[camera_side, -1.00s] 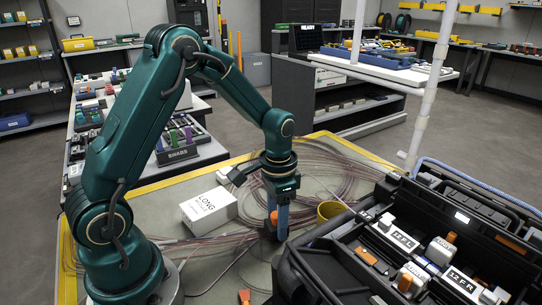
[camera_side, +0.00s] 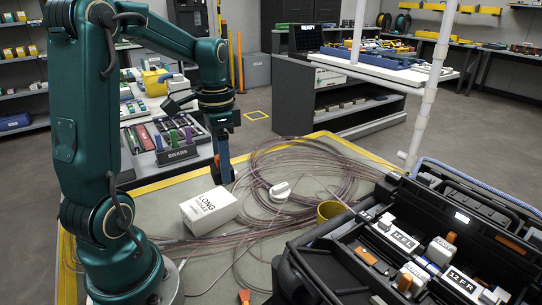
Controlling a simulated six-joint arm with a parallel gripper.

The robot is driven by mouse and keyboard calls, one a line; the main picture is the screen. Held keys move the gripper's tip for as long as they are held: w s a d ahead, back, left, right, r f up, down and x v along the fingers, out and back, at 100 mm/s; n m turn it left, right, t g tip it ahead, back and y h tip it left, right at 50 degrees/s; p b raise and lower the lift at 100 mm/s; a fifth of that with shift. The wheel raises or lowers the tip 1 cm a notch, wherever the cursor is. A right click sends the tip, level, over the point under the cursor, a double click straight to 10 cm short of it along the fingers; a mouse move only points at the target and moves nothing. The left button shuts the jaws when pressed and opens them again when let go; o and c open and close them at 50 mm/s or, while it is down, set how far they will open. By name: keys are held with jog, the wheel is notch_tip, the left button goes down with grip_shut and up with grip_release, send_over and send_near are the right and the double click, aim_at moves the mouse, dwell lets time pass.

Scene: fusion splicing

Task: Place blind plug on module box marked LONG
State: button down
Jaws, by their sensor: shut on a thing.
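The white module box (camera_side: 209,211) marked LONG lies on the work mat left of centre, its label facing up. My gripper (camera_side: 223,178) is just above and behind the box's right end, fingers pointing down. It is shut on a small dark piece with an orange part, which I take to be the blind plug (camera_side: 216,171). The blue finger hides part of it. The plug seems apart from the box, but I cannot tell the exact gap.
Coiled pinkish cables (camera_side: 312,165) spread over the mat, with a white round piece (camera_side: 280,190) among them. A yellow cup (camera_side: 330,210) stands near an open black case (camera_side: 310,265) at right. A swab rack (camera_side: 178,152) is behind the box. An orange piece (camera_side: 244,296) lies in front.

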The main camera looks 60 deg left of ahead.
aim_at(209, 202)
jog(key=shift+s+a+f+n, duration=0.35)
jog(key=shift+s+f, duration=0.2)
jog(key=shift+f, duration=0.45)
jog(key=shift+s+a+f+n, duration=0.3)
jog(key=shift+s+f, duration=0.25)
jog(key=shift+f, duration=0.45)
jog(key=shift+s+a+f+n, duration=0.35)
jog(key=shift+s+f, duration=0.2)
jog(key=shift+f, duration=0.45)
jog(key=shift+f, duration=0.1)
jog(key=shift+c, duration=1.5)
grip_release()
